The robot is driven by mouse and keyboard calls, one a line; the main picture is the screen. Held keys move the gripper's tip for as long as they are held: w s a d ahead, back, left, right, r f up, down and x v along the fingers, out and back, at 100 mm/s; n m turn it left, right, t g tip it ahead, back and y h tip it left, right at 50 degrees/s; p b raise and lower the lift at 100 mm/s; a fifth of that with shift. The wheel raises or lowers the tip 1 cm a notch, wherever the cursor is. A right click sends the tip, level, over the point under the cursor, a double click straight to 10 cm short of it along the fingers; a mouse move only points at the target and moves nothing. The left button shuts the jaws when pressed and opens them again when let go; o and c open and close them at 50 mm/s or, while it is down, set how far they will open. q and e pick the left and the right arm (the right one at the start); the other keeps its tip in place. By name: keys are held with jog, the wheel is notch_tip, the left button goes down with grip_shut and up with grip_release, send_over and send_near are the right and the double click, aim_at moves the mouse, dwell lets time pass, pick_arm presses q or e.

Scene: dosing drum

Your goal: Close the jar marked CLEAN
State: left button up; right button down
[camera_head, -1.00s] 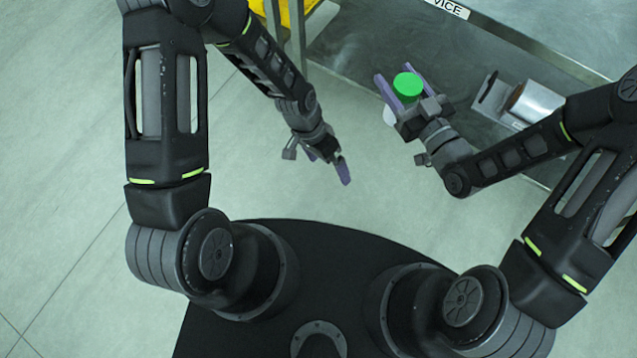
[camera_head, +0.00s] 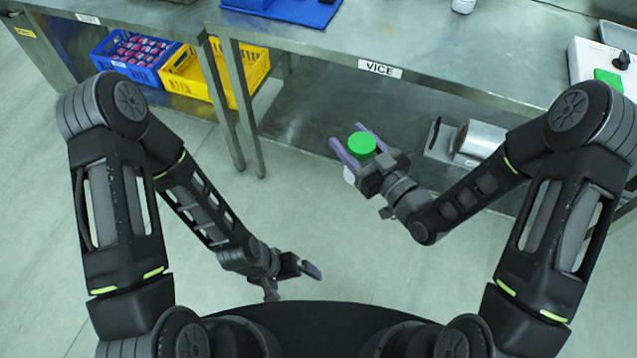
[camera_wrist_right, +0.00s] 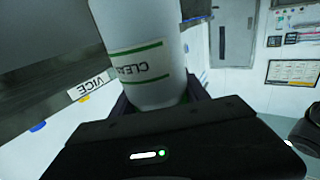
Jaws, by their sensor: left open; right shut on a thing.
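The jar marked CLEAN (camera_wrist_right: 143,62) is white with green bands and fills the upper middle of the right wrist view. In the head view its green lid (camera_head: 362,144) shows from above, with a bit of white jar wall below. My right gripper (camera_head: 352,150) is shut on the jar and holds it in front of the bench. From these views I cannot tell how tightly the lid sits. My left gripper (camera_head: 293,279) is open and empty, low and to the left of the jar, over the floor.
A steel bench (camera_head: 300,48) with a VICE label stands ahead, with a roll (camera_head: 478,140) on its lower shelf. Blue (camera_head: 128,72) and yellow (camera_head: 188,88) crates sit under it at left. A white device (camera_head: 590,62) stands at far right. Floor between my arms is clear.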

jog(key=w+d+r+m+t+h, duration=0.1)
jog(key=w+d+r+m+h, duration=0.2)
jog(key=d, duration=0.4)
jog(key=w+d+r+m+t+h, duration=0.2)
jog(key=w+d+r+m+h, duration=0.1)
jog(key=w+d+h, duration=0.3)
jog(key=shift+w+d+r+m+t+h, duration=0.2)
jog(key=shift+d+m+t+h, duration=0.1)
jog(key=shift+d+m+h, duration=0.5)
jog(key=shift+a, duration=0.1)
